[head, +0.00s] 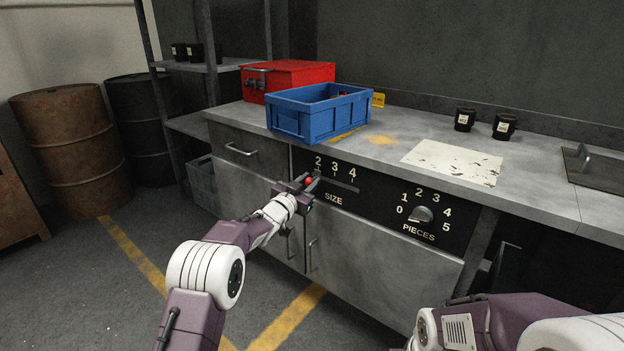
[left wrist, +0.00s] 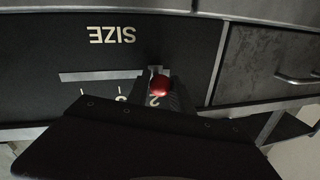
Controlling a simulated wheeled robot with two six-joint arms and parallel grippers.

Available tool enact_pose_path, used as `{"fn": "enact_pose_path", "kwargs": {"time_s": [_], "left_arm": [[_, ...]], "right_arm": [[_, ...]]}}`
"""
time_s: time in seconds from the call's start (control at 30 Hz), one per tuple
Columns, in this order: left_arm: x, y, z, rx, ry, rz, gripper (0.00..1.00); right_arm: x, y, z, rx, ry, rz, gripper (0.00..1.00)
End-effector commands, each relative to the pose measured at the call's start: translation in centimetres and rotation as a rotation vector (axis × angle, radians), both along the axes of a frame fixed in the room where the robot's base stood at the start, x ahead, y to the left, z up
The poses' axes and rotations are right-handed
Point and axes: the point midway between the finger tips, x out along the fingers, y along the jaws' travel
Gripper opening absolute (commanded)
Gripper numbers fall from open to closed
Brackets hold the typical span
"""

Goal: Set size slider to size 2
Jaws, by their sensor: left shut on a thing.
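The black size panel (head: 335,205) on the cabinet front carries the numbers 2, 3, 4 above a horizontal slot. The size slider's red knob (head: 309,181) is at the left end of the slot, under the 2. My left gripper (head: 311,187) is shut on the knob. In the left wrist view the panel is upside down; the red knob (left wrist: 159,86) sits between the fingers at the end of the slot (left wrist: 100,75), close to the 2, which is partly covered by the gripper. My right arm shows at lower right, its gripper out of view.
A pieces dial (head: 421,214) numbered 0 to 5 is right of the slider. A blue crate (head: 319,122) and red toolbox (head: 288,76) stand on the worktop above. Cabinet door handles (head: 310,255) stick out below the panel. Open floor lies to the left.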

Motion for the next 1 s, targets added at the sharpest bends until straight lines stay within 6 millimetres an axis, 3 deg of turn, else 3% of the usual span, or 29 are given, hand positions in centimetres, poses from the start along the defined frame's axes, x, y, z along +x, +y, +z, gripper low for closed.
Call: {"fn": "enact_pose_path", "kwargs": {"time_s": [0.07, 0.1, 0.17, 0.2, 0.57, 1.0], "left_arm": [[0.1, 0.4, 0.3, -0.003, -0.005, 0.008, 0.00], [0.1, 0.4, 0.3, -0.003, -0.005, 0.008, 0.30], [0.1, 0.4, 0.3, -0.003, -0.005, 0.008, 0.46], [0.1, 0.4, 0.3, -0.003, -0.005, 0.007, 0.48], [-0.2, 0.3, 0.2, -0.001, -0.002, 0.004, 0.48], [-6.0, 3.1, 0.4, -0.001, -0.001, 0.007, 0.48]], "right_arm": [[0.0, 0.0, 0.0, 0.000, 0.000, 0.000, 0.00], [0.0, 0.0, 0.0, 0.000, 0.000, 0.000, 0.00], [0.0, 0.0, 0.0, 0.000, 0.000, 0.000, 0.00], [0.0, 0.0, 0.0, 0.000, 0.000, 0.000, 0.00], [0.0, 0.0, 0.1, 0.000, 0.000, 0.000, 0.00], [0.0, 0.0, 1.9, 0.000, 0.000, 0.000, 0.00]]}}
